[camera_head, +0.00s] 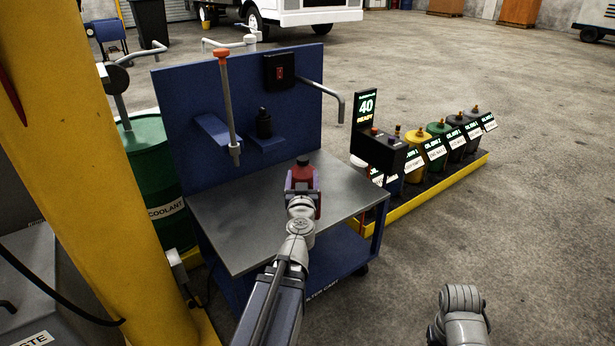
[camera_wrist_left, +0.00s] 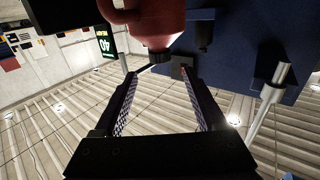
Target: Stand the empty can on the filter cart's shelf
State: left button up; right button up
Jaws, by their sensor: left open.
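The red can (camera_head: 302,173) with a dark cap is at the grey top shelf (camera_head: 235,222) of the blue filter cart. It looks upright; my gripper hides much of it, and I cannot see its base meet the shelf. My left gripper (camera_head: 302,192) is open, in front of the can in the head view. In the left wrist view, which is upside down, the can (camera_wrist_left: 158,22) shows at the top, its cap between the open fingertips (camera_wrist_left: 158,75). The fingers look clear of it. My right gripper is not in view; only part of that arm shows.
The cart's blue back panel (camera_head: 190,100) carries a hanging rod with an orange top (camera_head: 221,56), a small dark bottle (camera_head: 263,124) and a bent pipe (camera_head: 335,92). A yellow column (camera_head: 85,150) and green coolant drum (camera_head: 160,170) stand left. Several containers line a yellow-edged rack (camera_head: 440,178) right.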

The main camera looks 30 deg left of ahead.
pick_arm(q)
jog(key=w+d+f+m+h, duration=0.2)
jog(key=d+m+h, duration=0.4)
jog(key=d, duration=0.7)
jog(key=w+d+f+m+h, duration=0.25)
jog(key=d+h, duration=0.45)
jog(key=d, duration=0.6)
jog(key=s+d+f+m+g+h, duration=0.2)
jog(key=s+d+f+m+g, duration=0.2)
jog(key=s+d+f+g, duration=0.75)
jog(key=s+a+f+n+g+y, duration=0.2)
jog(key=s+f+g+y, duration=0.2)
jog(key=s+y, duration=0.3)
jog(key=s+f, duration=0.1)
jog(key=s, duration=0.4)
jog(key=shift+s+f, duration=0.3)
jog(key=shift+f, duration=0.1)
jog(key=shift+a, duration=0.1)
